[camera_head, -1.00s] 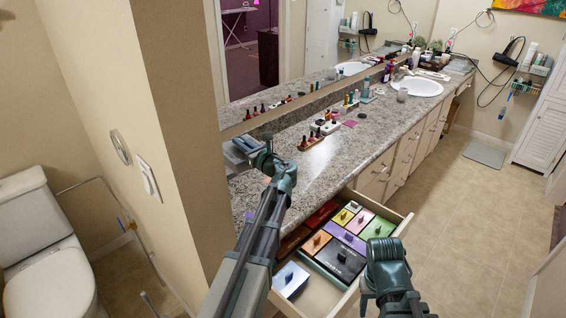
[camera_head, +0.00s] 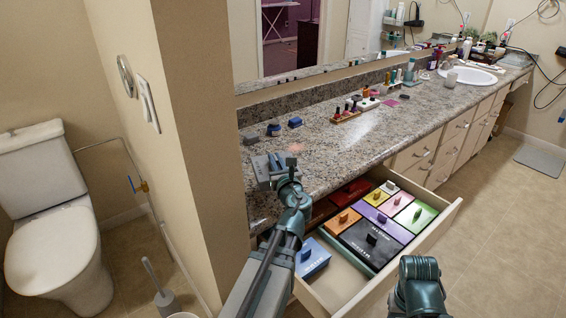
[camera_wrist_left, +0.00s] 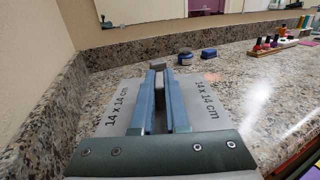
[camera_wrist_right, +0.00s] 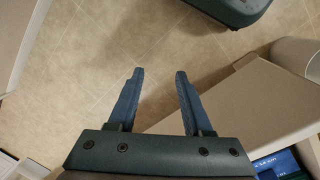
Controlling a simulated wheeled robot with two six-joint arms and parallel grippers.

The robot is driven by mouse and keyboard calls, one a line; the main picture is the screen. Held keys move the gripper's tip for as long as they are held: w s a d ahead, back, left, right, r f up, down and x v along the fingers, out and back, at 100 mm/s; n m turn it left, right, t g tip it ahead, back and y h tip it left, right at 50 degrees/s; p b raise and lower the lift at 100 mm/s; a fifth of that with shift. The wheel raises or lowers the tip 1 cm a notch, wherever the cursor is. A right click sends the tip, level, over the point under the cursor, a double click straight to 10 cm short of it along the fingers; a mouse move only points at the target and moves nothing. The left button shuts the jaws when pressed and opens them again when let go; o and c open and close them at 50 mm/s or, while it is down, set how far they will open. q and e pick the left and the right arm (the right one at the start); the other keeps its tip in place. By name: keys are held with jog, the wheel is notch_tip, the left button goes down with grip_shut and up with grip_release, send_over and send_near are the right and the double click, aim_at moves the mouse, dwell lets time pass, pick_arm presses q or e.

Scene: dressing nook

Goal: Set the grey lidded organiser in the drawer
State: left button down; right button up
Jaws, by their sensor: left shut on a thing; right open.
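The grey lidded organiser (camera_head: 261,172) is a flat square box over the granite counter's near-left part. In the left wrist view its lid (camera_wrist_left: 118,110) reads "14 x 14 cm". My left gripper (camera_head: 279,166) is shut on its knob (camera_wrist_left: 160,66); I cannot tell whether its base touches the counter. The open drawer (camera_head: 442,219), below and right of it, holds several coloured lidded boxes, with a bare strip of floor (camera_head: 340,276) between the blue box (camera_head: 311,257) and the black box (camera_head: 371,241). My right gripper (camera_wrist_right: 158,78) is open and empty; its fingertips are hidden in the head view.
Two small blue-topped things (camera_head: 294,122) and a stand of nail-polish bottles (camera_head: 346,114) are on the counter (camera_head: 330,150). A wall corner (camera_head: 195,120) stands close on the left. A toilet (camera_head: 55,250) is beyond it. Open floor (camera_head: 500,230) lies to the right.

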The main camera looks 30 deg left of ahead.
pick_arm(q)
jog(key=shift+s+d+f, duration=0.1)
jog(key=shift+f, duration=0.4)
jog(key=shift+w+a+f+b, duration=0.85)
jog(key=shift+w+a, duration=0.45)
jog(key=shift+w, duration=1)
jog(key=shift+w+a+f+b, duration=0.85)
jog(key=shift+w+a, duration=0.45)
jog(key=shift+w, duration=1.05)
jog(key=shift+w+a+f+b, duration=0.85)
jog(key=shift+w+a, duration=0.45)
jog(key=shift+w, duration=1)
jog(key=shift+f, duration=0.1)
jog(key=c, duration=0.9)
grip_release()
